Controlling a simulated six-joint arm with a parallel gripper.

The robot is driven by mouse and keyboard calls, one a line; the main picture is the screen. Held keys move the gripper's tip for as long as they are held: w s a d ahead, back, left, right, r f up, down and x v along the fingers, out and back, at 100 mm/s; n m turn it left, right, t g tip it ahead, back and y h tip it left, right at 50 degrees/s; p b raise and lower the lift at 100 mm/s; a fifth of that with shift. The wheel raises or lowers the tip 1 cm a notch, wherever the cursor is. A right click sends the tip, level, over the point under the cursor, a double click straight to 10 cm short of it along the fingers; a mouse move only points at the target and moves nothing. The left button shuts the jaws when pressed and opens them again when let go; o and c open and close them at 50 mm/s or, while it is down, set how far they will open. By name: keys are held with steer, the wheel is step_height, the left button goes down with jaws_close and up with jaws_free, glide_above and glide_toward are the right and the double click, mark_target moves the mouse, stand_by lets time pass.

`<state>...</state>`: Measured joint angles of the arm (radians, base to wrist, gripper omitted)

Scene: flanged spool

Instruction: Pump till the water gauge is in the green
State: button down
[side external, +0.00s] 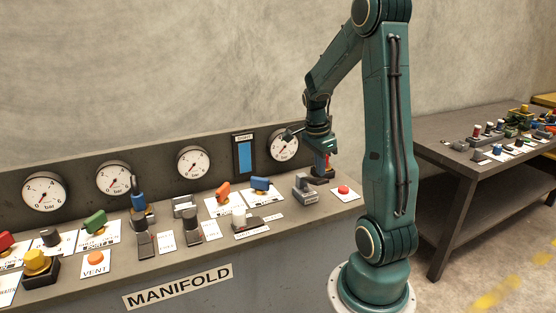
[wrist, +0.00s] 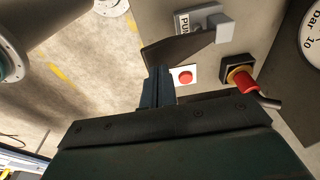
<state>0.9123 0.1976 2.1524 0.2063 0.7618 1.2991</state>
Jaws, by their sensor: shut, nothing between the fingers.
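The upright gauge (side external: 244,156) on the back panel shows a tall blue column; I cannot make out a green band on it. A grey lever unit (side external: 303,188) stands at the right of the bench. In the wrist view a dark lever with a pale end block (wrist: 222,29) lies beside a partly hidden label (wrist: 183,23) reading "PU".
A red button (side external: 343,190) and a red-handled valve (wrist: 245,80) are close by. Round dials (side external: 193,162) line the panel. Several coloured knobs and levers crowd the bench left of my gripper. Another table (side external: 470,158) stands at right.

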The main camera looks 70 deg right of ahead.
mark_target(318, 180)
steer(key=shift+f, duration=0.1)
stand_by(0.5)
steer(key=shift+f, duration=3.15)
steer(key=shift+r, duration=4.05)
